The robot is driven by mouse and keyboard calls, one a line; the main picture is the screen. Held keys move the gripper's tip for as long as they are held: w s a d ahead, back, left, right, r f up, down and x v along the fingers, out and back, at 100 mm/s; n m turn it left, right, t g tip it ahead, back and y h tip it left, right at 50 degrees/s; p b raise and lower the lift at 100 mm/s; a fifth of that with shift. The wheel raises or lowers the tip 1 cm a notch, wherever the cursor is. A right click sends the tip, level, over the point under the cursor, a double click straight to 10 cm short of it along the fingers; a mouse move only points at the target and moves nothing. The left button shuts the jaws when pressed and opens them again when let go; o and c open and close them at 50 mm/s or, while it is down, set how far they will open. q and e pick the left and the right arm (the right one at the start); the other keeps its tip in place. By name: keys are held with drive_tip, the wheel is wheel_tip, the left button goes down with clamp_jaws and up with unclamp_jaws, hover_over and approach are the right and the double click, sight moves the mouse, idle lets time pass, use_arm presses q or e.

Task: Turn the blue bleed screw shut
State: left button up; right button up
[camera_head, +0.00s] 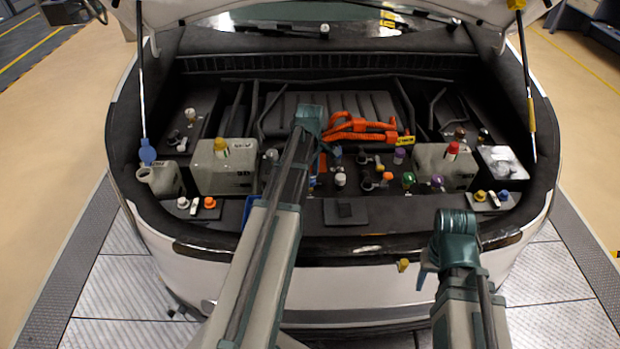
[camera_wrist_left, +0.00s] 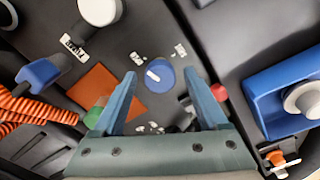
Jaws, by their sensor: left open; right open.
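The blue bleed screw (camera_wrist_left: 163,79) shows in the left wrist view as a round blue head with a slanted white mark. It sits on a dark panel with small white marks on either side. My left gripper (camera_wrist_left: 160,92) is open, its two fingers on either side of the screw in the picture; I see no contact and cannot tell the height gap. In the head view my left gripper (camera_head: 325,148) reaches down over the middle of the engine bay, and its arm hides what lies beneath. My right gripper (camera_head: 414,270) is open and empty in front of the bumper.
Orange cables (camera_head: 358,128) run just right of my left gripper. Several coloured caps, including a green one (camera_head: 408,179), crowd the panel. White tanks stand left (camera_head: 226,165) and right (camera_head: 445,165). A blue tray (camera_wrist_left: 262,92) lies right in the wrist view. The floor in front is clear.

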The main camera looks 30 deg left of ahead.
use_arm(q)
clamp_jaws()
drive_tip(key=shift+m, duration=0.4)
drive_tip(key=m, duration=0.4)
drive_tip(key=shift+m, duration=0.4)
drive_tip(key=m, duration=1)
drive_tip(key=shift+m, duration=2.6)
